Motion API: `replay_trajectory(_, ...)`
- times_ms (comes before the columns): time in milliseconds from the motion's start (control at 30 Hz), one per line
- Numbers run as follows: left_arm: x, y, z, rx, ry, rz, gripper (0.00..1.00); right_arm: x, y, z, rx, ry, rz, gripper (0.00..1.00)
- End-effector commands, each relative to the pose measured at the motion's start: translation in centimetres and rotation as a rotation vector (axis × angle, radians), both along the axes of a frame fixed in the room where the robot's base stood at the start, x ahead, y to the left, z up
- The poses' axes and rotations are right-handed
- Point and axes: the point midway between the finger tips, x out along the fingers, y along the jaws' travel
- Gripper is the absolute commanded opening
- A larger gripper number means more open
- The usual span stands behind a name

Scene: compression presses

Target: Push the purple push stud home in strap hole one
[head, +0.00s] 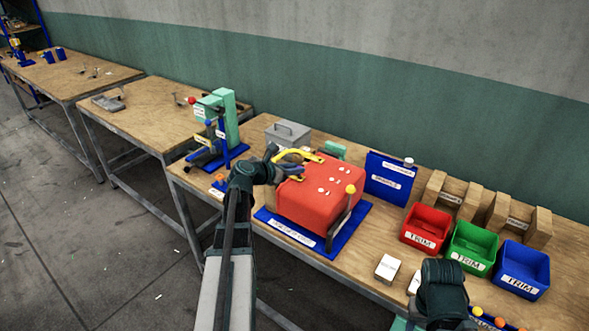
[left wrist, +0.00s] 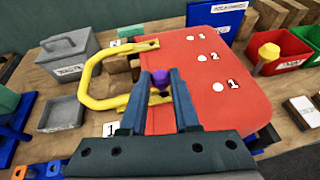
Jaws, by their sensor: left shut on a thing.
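My left gripper (head: 287,167) reaches over the left edge of the red block (head: 330,208). In the left wrist view its fingers (left wrist: 160,88) are shut on the purple push stud (left wrist: 160,78), whose head shows between the tips. In that view, white round spots with labels 1, 2 and 3 lie on the block's top; spot one (left wrist: 218,86) is nearest, right of the fingers and apart from the stud. A yellow C-shaped piece (left wrist: 90,88) lies left of the fingers. The stud's lower end is hidden. Of my right arm a dark wrist part (head: 445,290) shows, its fingertips hidden.
The block stands on a blue base (head: 290,232) with an orange-knobbed lever (head: 351,189). Red (head: 425,228), green (head: 470,248) and blue (head: 522,270) bins stand right. A grey lidded box (head: 287,135) stands behind, a green press (head: 225,115) left.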

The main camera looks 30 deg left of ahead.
Motion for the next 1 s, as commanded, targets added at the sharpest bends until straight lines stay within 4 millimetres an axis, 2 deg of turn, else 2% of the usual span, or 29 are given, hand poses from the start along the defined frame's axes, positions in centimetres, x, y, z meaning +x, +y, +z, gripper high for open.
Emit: replay_trajectory(1000, 0.0, 0.0, -2.6, 0.0, 0.0, 0.0, 0.0, 0.0, 0.0, -2.6, 0.0, 0.0, 0.0, 0.5)
